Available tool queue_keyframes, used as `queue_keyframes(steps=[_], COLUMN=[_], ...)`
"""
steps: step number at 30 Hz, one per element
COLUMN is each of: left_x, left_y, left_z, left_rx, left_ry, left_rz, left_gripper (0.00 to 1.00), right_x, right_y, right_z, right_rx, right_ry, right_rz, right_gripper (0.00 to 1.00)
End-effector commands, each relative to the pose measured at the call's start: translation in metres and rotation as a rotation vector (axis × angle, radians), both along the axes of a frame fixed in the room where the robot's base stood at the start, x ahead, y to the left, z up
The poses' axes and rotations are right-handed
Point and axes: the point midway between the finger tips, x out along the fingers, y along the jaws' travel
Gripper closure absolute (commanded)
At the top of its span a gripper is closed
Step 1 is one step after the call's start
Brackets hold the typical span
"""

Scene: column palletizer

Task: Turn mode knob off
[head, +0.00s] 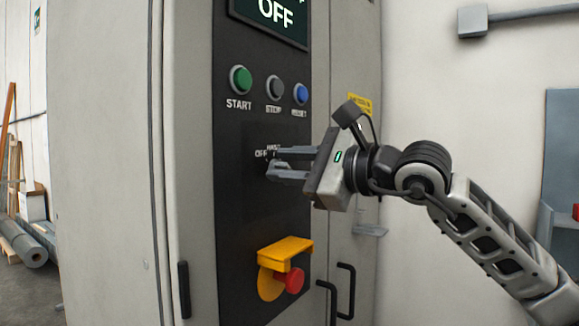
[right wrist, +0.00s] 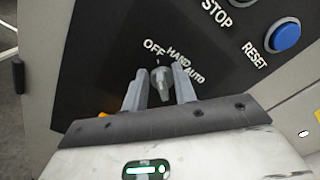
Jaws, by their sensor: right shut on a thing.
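The mode knob (right wrist: 160,84) is a small grey knob on the black control panel, below the labels OFF, HAND and AUTO. Its upper end appears to point up near OFF, but I cannot tell its exact setting. My right gripper (right wrist: 159,92) has one finger on each side of it and is shut on it. In the head view, my right gripper (head: 272,160) reaches in from the right at the panel, and its fingers mostly hide the knob. My left gripper is in neither view.
Above the knob are a green START button (head: 241,80), a grey STOP button (head: 275,87) and a blue RESET button (head: 300,93). A display (head: 272,16) reads OFF. Below is a red emergency button (head: 291,281) under a yellow guard (head: 285,251). Black door handles are lower down.

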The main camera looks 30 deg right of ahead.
Motion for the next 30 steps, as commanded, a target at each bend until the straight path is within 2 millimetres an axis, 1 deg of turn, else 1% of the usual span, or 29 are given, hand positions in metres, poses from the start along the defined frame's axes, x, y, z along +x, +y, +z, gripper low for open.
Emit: queue_keyframes(steps=[14,15,16,26,29,30], left_x=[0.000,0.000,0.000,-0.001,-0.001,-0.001], left_y=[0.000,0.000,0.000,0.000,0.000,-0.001], left_z=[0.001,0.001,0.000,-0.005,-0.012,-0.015], left_rx=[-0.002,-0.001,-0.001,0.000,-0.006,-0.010], left_ry=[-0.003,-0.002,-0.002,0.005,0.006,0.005], left_rz=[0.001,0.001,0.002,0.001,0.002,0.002], left_gripper=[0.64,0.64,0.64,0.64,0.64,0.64], right_x=[0.000,0.000,0.000,-0.002,-0.010,-0.015], right_y=[0.000,0.000,0.000,-0.001,-0.005,-0.008], right_z=[0.000,0.000,0.000,-0.001,-0.003,-0.005], right_rx=[-0.012,-0.012,-0.011,-0.011,-0.012,-0.014], right_ry=[-0.006,-0.006,-0.006,-0.005,-0.005,-0.006], right_rz=[0.002,0.002,0.002,-0.001,-0.003,-0.006], right_gripper=[0.95,0.61,0.53,0.52,0.52,0.52])
